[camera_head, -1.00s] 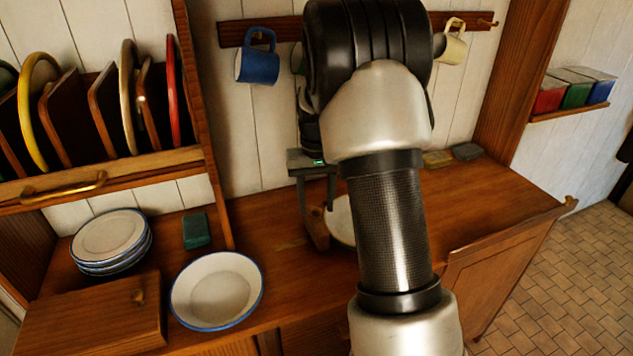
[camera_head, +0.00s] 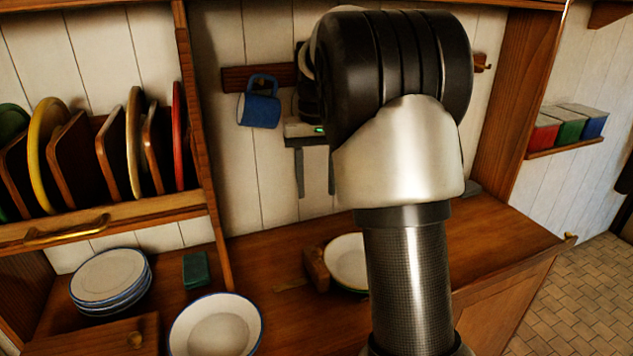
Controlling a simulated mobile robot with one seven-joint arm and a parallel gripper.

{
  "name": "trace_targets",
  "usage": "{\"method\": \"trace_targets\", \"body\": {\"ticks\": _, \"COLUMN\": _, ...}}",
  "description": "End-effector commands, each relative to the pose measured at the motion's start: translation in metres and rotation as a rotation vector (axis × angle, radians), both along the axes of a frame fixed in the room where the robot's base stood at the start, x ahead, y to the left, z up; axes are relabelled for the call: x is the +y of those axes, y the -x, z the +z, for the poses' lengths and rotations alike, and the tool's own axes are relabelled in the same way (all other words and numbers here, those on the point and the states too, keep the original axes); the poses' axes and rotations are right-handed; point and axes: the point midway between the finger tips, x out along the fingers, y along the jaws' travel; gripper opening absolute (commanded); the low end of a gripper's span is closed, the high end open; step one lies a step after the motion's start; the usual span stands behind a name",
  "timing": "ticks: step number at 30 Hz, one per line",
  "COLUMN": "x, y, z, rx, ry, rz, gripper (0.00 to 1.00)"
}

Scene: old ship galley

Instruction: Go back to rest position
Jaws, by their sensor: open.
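My gripper (camera_head: 315,194) hangs above the wooden counter, in front of the white plank wall, with its two fingers pointing down. The fingers are apart with nothing visible between them. My arm rises through the middle of the view and hides part of the counter and the wall behind it. The gripper is clear of both. The bowl's right part is hidden by my arm.
A blue mug (camera_head: 259,108) hangs from the peg rail (camera_head: 234,79), just left of my gripper. A plate rack (camera_head: 110,222) stands at left above stacked plates (camera_head: 108,276), a green sponge (camera_head: 196,269) and another bowl (camera_head: 216,328). Colored boxes (camera_head: 571,125) sit on a right shelf.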

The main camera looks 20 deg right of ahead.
Motion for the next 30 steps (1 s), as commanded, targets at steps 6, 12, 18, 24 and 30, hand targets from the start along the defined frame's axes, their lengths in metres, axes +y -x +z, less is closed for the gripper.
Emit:
{"method": "trace_targets", "body": {"ticks": 6, "x": 0.0, "y": 0.0, "z": 0.0, "rx": 0.0, "ry": 0.0, "rz": 0.0, "gripper": 0.43}}
{"method": "trace_targets", "body": {"ticks": 12, "x": 0.0, "y": 0.0, "z": 0.0, "rx": 0.0, "ry": 0.0, "rz": 0.0, "gripper": 0.43}}
{"method": "trace_targets", "body": {"ticks": 18, "x": 0.015, "y": 0.026, "z": 0.033, "rx": -0.056, "ry": -0.001, "rz": 0.017, "gripper": 0.43}}
{"method": "trace_targets", "body": {"ticks": 24, "x": 0.051, "y": 0.101, "z": 0.083, "rx": -0.192, "ry": 0.003, "rz": 0.069, "gripper": 0.43}}
{"method": "trace_targets", "body": {"ticks": 30, "x": 0.082, "y": 0.183, "z": 0.1, "rx": -0.336, "ry": 0.018, "rz": 0.13, "gripper": 0.43}}
